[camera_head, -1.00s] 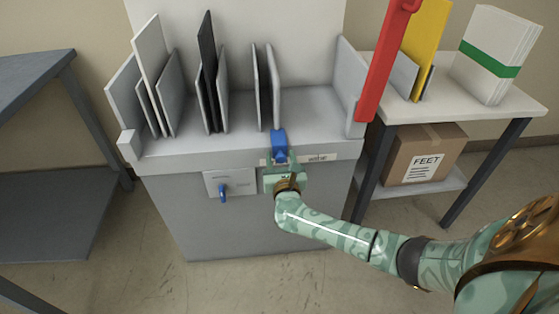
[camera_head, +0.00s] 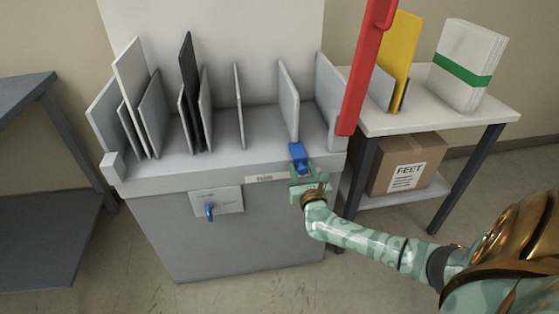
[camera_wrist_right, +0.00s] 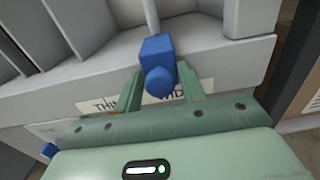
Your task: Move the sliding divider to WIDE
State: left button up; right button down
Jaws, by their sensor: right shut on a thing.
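The sliding divider (camera_head: 288,100) is a grey upright plate in the right part of the grey laminator-side rack. Its blue handle (camera_head: 298,152) sticks out over the front edge and also shows in the right wrist view (camera_wrist_right: 158,55). My right gripper (camera_head: 301,170) is shut on the blue handle; in the wrist view its green fingers (camera_wrist_right: 159,84) stand on either side of it. The label strip (camera_head: 262,179) shows THIN to the left, and in the wrist view part of WIDE (camera_wrist_right: 178,93) shows by the right finger. My left gripper is out of view.
Several other plates (camera_head: 190,90) stand in the rack left of the divider. A small panel with a blue knob (camera_head: 210,211) is on the front. A red bar (camera_head: 366,75) rises at the rack's right, beside a side table (camera_head: 440,115) with a cardboard box (camera_head: 405,165) beneath.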

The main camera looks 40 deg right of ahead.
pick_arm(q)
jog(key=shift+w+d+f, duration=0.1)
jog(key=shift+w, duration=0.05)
pick_arm(e)
jog(key=shift+s+d, duration=0.45)
jog(key=shift+d, duration=0.25)
jog(key=shift+f, duration=0.1)
jog(key=c, duration=1.1)
grip_release()
jog(key=shift+s+d, duration=0.1)
jog(key=shift+s, duration=0.1)
pick_arm(q)
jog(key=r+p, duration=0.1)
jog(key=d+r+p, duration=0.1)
jog(key=p, duration=0.1)
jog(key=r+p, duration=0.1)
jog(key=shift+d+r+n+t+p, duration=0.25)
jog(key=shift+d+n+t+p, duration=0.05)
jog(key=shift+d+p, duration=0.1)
pick_arm(e)
jog(key=v, duration=1.6)
jog(key=shift+s, duration=0.1)
